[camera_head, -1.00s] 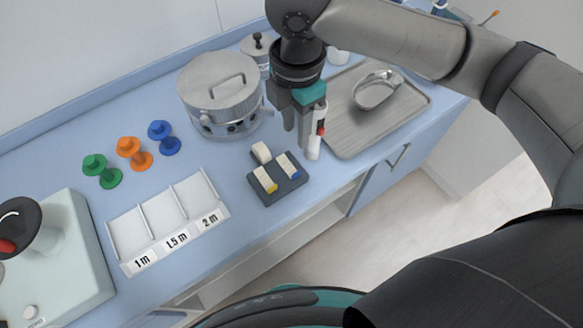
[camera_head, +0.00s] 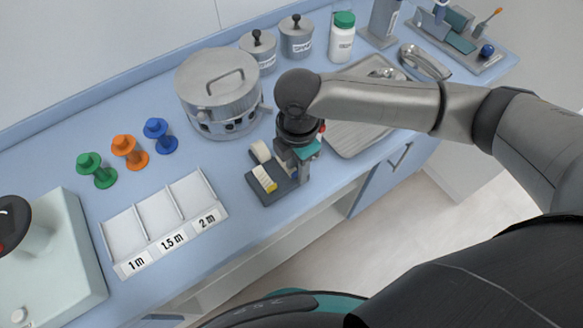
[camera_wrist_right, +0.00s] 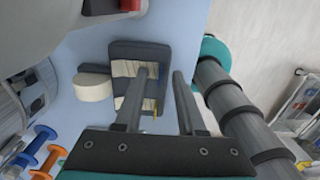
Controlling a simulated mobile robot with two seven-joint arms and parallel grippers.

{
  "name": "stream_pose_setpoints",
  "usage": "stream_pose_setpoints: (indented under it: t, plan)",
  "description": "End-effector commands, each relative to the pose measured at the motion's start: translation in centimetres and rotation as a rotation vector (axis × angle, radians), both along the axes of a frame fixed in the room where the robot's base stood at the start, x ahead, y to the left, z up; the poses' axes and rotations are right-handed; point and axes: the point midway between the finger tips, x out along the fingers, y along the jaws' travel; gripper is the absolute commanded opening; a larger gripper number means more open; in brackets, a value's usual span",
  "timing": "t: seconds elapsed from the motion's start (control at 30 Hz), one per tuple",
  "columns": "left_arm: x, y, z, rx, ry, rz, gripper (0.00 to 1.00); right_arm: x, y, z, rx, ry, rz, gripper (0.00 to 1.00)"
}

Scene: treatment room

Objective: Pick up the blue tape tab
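The dark tape holder (camera_head: 263,195) lies near the front edge of the counter. A white strip with a yellow tab (camera_head: 267,180) shows on it. My right gripper (camera_head: 303,178) is down at the holder's right part and hides the second strip and the blue tab in the head view. In the right wrist view the gripper (camera_wrist_right: 164,72) has its fingers apart, one over the holder (camera_wrist_right: 140,50) and one beyond its right edge. The second strip (camera_wrist_right: 124,69) shows partly beside a finger; I cannot make out the blue tab. My left gripper is out of view.
A pot (camera_head: 217,90) is behind, a metal tray (camera_head: 352,140) right. A compartment tray (camera_head: 140,232) and green, orange and blue spools stand left. The front edge is close.

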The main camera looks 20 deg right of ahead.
Motion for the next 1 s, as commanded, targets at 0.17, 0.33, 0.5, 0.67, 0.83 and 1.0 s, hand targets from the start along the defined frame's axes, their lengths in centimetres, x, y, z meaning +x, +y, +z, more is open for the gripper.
stream_pose_setpoints:
  t: [0.17,0.33,0.5,0.67,0.83,1.0]
  plan:
    - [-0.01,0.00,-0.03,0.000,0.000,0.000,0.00,0.01,0.01,-0.30,0.000,-0.001,0.001,0.39]
    - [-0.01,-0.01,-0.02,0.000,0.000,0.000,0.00,0.00,0.02,-0.26,0.000,-0.001,0.001,0.30]
    - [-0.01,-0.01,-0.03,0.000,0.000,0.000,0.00,0.00,0.02,-0.24,0.000,-0.001,0.001,0.11]
    - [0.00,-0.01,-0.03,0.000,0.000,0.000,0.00,0.01,0.01,-0.23,0.000,-0.001,0.000,0.00]
    - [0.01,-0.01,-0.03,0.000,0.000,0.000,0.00,0.01,0.01,-0.23,0.000,-0.001,0.000,0.00]
    - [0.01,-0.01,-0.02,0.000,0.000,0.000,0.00,0.01,0.01,-0.22,0.000,-0.001,0.000,0.00]
